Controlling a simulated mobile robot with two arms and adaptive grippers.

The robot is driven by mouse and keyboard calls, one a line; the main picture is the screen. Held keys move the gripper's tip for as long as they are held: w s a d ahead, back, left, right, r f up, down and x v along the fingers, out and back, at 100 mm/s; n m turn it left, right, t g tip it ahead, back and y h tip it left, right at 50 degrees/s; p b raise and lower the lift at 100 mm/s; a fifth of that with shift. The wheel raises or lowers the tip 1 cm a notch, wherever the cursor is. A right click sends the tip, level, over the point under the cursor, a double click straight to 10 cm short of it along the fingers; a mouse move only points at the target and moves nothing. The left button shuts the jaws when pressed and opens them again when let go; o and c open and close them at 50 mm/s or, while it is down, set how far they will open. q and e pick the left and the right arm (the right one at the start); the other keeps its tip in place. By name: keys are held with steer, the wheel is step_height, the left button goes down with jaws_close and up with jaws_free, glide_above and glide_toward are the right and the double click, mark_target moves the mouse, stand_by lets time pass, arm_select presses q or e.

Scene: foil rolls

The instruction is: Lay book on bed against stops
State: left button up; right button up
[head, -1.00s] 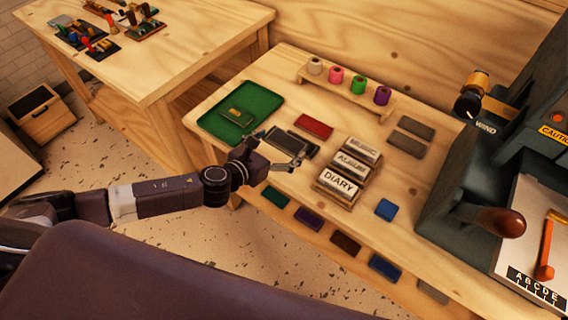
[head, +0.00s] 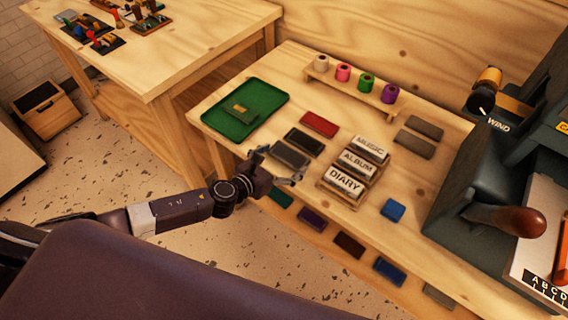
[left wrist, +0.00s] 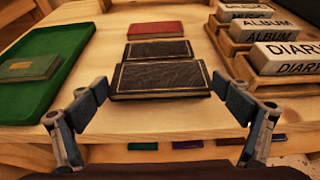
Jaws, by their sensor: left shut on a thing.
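My left gripper (head: 279,166) is at the table's front edge and shut on a dark book (head: 289,155), one finger at each short end. In the left wrist view the fingers flank this dark book (left wrist: 160,79), which has a thin pale border. It is on or close to the tabletop; I cannot tell which. A second dark book (head: 304,141) lies just behind it, and a red book (head: 319,124) behind that. The pale bed (head: 540,235) of the grey machine is at the right edge, partly cut off. Its stops cannot be made out. My right gripper is out of view.
A green tray (head: 270,98) with a small green book is left of the books. A wooden rack (head: 334,190) of labelled blocks stands to their right. Behind is a stand of coloured rolls (head: 365,98). The machine's brown-knobbed lever (head: 520,221) juts out before the bed.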

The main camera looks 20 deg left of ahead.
arm_select(q)
steer(key=shift+f, duration=0.7)
steer(key=shift+f+b, duration=0.3)
steer(key=shift+b, duration=0.05)
steer(key=o, duration=0.9)
steer(key=shift+r, duration=0.1)
